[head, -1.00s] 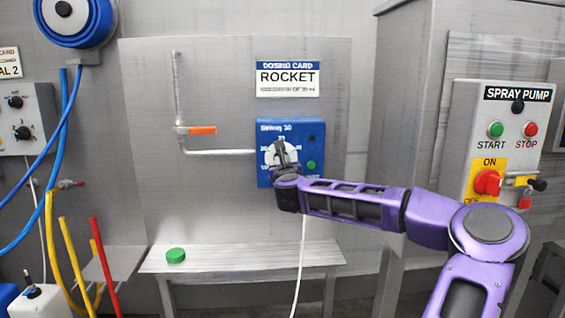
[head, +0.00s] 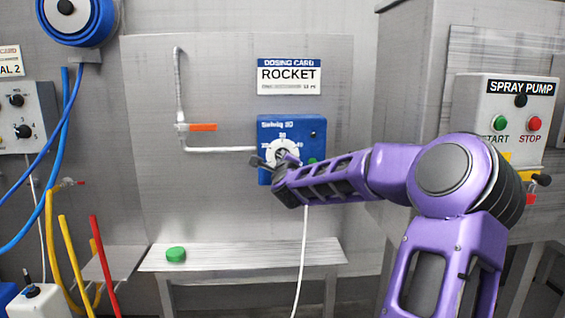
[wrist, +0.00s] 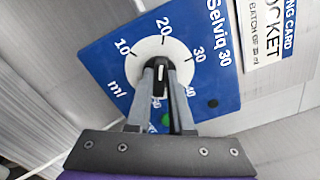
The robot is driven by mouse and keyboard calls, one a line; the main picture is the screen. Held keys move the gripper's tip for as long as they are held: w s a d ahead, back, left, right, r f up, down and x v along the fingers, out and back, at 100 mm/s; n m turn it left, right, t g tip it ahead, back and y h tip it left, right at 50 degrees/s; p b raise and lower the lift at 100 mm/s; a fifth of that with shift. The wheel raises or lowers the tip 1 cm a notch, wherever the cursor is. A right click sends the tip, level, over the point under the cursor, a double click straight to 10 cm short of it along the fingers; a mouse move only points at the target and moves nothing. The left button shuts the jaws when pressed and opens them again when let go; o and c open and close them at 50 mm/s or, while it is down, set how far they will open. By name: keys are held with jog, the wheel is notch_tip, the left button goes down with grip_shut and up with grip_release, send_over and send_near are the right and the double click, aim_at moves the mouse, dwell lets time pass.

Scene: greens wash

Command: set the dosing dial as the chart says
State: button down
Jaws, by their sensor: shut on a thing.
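The blue dosing unit (head: 309,133), marked "Selviq 30", is on the steel panel. In the wrist view, the unit (wrist: 97,50) has a round white dial face (wrist: 142,50) with 10, 20, 30, 40 and "ml" around it. My gripper (wrist: 160,72) is shut on the black dial knob (wrist: 159,84), a finger on each side. The knob's white mark points up, roughly toward 20. In the head view my gripper (head: 268,163) covers part of the dial. The dosing card (head: 289,76) above reads "ROCKET"; its small line is too small to read surely.
A pipe with an orange-handled valve (head: 202,127) is left of the unit. A steel bench (head: 225,255) below bears a green round object (head: 176,254). The spray pump box (head: 490,95) is at right, partly behind my arm. Hoses hang at left.

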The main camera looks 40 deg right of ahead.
jog(key=n, duration=1.1)
jog(key=shift+f+n, duration=0.15)
jog(key=shift+n, duration=0.25)
dwell(0.3)
jog(key=c, duration=0.8)
grip_release()
jog(key=shift+f, duration=0.1)
